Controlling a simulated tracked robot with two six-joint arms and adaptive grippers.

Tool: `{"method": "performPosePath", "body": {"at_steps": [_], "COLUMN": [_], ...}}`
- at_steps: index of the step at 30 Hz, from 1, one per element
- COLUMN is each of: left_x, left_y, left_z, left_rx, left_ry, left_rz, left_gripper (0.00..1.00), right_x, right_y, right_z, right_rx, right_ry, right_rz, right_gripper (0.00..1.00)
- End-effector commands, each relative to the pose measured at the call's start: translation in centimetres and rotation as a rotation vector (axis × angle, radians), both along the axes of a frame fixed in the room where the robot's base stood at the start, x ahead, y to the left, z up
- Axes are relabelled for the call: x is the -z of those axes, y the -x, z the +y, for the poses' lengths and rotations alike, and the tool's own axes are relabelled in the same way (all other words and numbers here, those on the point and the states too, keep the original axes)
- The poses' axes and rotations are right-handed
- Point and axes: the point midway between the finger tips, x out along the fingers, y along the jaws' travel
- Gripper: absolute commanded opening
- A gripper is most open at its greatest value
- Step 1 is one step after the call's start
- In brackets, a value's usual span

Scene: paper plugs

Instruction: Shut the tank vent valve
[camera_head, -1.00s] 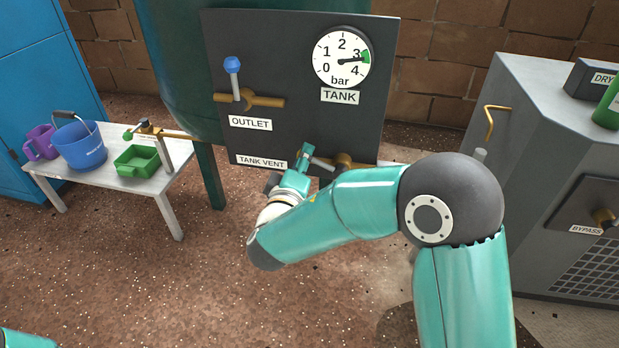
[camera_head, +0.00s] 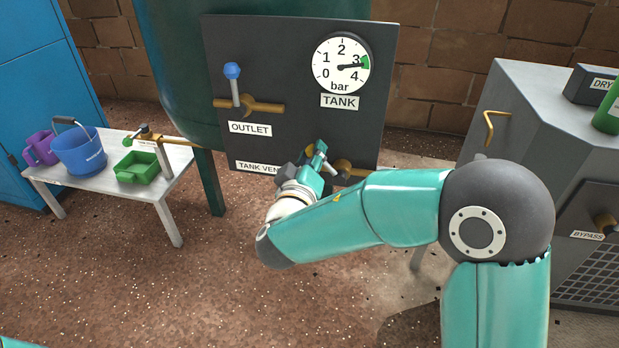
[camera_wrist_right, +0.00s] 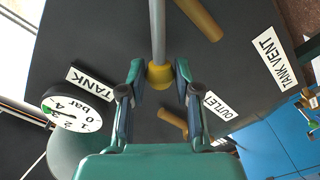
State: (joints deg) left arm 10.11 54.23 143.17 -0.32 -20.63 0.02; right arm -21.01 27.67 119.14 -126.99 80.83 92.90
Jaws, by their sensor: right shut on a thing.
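The tank vent valve (camera_head: 343,168) is a brass fitting low on the dark panel, beside the partly covered TANK VENT label (camera_head: 258,167). Its grey lever (camera_wrist_right: 157,30) ends in a yellow knob (camera_wrist_right: 160,77). My right gripper (camera_head: 320,153) is shut on this knob, with one finger on each side in the right wrist view (camera_wrist_right: 159,70). The lever slants up to the left from the valve in the head view, partly hidden by the gripper. My left gripper is out of view.
Above are the blue-knobbed outlet valve (camera_head: 234,85), lever upright, and the tank gauge (camera_head: 341,65), needle near 3. A white table (camera_head: 115,193) with a blue bucket (camera_head: 80,150) and green tray (camera_head: 138,167) stands left. A grey cabinet (camera_head: 500,110) stands right.

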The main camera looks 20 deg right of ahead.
Motion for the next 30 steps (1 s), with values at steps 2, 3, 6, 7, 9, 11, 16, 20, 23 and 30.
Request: {"method": "performPosePath", "body": {"at_steps": [2, 3, 6, 7, 9, 11, 16, 20, 23, 30], "left_x": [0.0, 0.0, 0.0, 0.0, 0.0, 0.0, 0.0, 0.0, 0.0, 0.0], "left_y": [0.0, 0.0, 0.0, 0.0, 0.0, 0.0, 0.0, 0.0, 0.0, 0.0], "left_z": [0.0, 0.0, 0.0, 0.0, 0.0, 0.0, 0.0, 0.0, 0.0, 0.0], "left_rx": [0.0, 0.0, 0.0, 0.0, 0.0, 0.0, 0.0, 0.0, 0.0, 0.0], "left_ry": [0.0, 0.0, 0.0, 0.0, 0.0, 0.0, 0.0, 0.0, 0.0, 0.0], "left_rz": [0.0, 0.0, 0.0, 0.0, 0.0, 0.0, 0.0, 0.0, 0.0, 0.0], "left_gripper": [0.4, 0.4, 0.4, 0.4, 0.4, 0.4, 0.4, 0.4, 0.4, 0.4], "right_x": [0.0, 0.0, 0.0, 0.0, -0.1, -0.2, -0.9, -1.3, -1.3, -1.3], "right_y": [0.0, 0.0, 0.0, 0.0, 0.0, 0.1, 0.7, 1.0, 1.0, 1.0], "right_z": [-0.1, -0.1, 0.0, 0.0, -0.1, -0.2, -1.0, -1.4, -1.5, -1.5], "right_rx": [0.001, 0.001, 0.0, 0.0, 0.0, 0.0, 0.0, 0.0, 0.0, 0.0], "right_ry": [-0.006, -0.005, -0.004, -0.005, -0.012, -0.031, -0.135, -0.205, -0.227, -0.228], "right_rz": [-0.003, -0.003, -0.003, -0.003, -0.008, -0.021, -0.093, -0.14, -0.154, -0.155], "right_gripper": [0.13, 0.13, 0.13, 0.13, 0.13, 0.13, 0.13, 0.13, 0.13, 0.13]}}
